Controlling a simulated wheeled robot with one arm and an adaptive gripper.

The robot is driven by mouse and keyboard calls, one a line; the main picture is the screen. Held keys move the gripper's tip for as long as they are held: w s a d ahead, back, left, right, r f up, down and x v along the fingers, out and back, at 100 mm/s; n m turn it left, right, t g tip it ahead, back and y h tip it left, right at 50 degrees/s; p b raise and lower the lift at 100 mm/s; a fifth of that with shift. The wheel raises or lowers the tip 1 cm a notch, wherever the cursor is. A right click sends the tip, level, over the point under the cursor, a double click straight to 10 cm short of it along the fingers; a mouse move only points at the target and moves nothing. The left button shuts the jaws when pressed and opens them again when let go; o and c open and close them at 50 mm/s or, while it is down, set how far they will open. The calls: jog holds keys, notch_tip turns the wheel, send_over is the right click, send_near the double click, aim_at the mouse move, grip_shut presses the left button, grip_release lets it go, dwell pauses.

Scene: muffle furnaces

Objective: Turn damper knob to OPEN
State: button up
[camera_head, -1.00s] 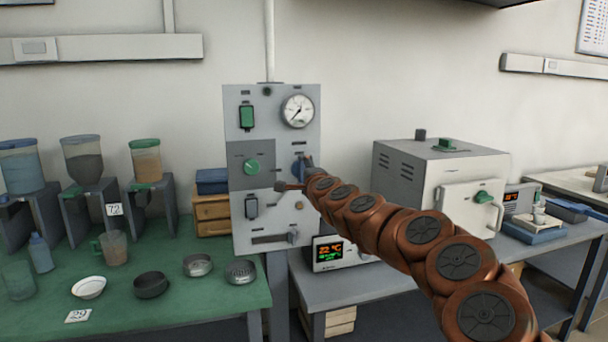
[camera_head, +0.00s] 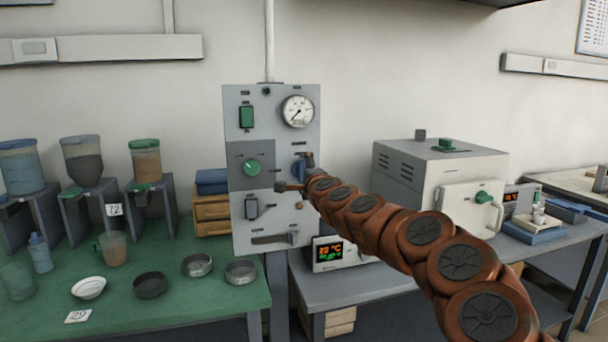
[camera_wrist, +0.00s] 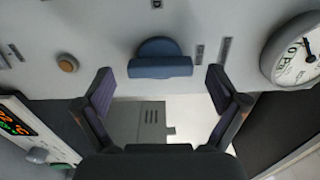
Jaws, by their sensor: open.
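A grey control panel (camera_head: 240,96) stands against the wall. A blue knob (camera_head: 298,168) sits on its right half, partly hidden by my gripper (camera_head: 294,173) in the head view. In the wrist view this blue knob (camera_wrist: 161,62) has a raised bar and lies ahead of the gap between my fingers. My gripper (camera_wrist: 160,88) is open, with one finger on each side and nothing between them. I see no clear contact with the knob. A green knob (camera_head: 252,168) sits to its left on the panel. The lettering by the knobs is too small to read.
A round gauge (camera_head: 298,111) is above the blue knob, and an orange button (camera_wrist: 67,63) is beyond one finger. A lit display unit (camera_head: 333,252) stands below right of the panel. A white furnace (camera_head: 445,180) is to the right, and a green table (camera_head: 200,310) to the left.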

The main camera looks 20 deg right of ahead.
jog(key=s, duration=1.2)
jog(key=shift+w, duration=0.1)
dwell(0.9)
